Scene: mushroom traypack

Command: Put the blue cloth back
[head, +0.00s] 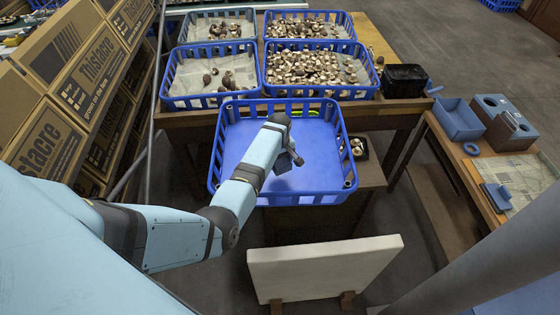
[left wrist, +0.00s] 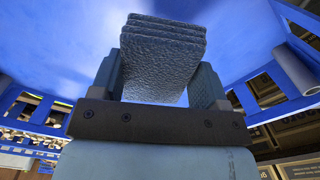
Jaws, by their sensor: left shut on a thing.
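My left gripper (head: 291,160) is over the inside of the empty-looking blue crate (head: 232,150) in the head view, pointing down. In the left wrist view, the blue cloth (left wrist: 162,58) is a thick folded stack with a rough texture, clamped between the two fingers. Blue crate floor and slotted walls surround it there. In the head view only a small dark bit shows at the fingertips, and I cannot tell whether the cloth touches the crate floor. My right gripper is not in view.
Several blue crates with mushrooms (head: 310,68) stand on the wooden table behind. A black bin (head: 404,80) is at their right. The right side table holds a blue tray (head: 458,119), a holed box (head: 505,122) and a blue tool (head: 496,197). A pale board (head: 325,267) stands in front.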

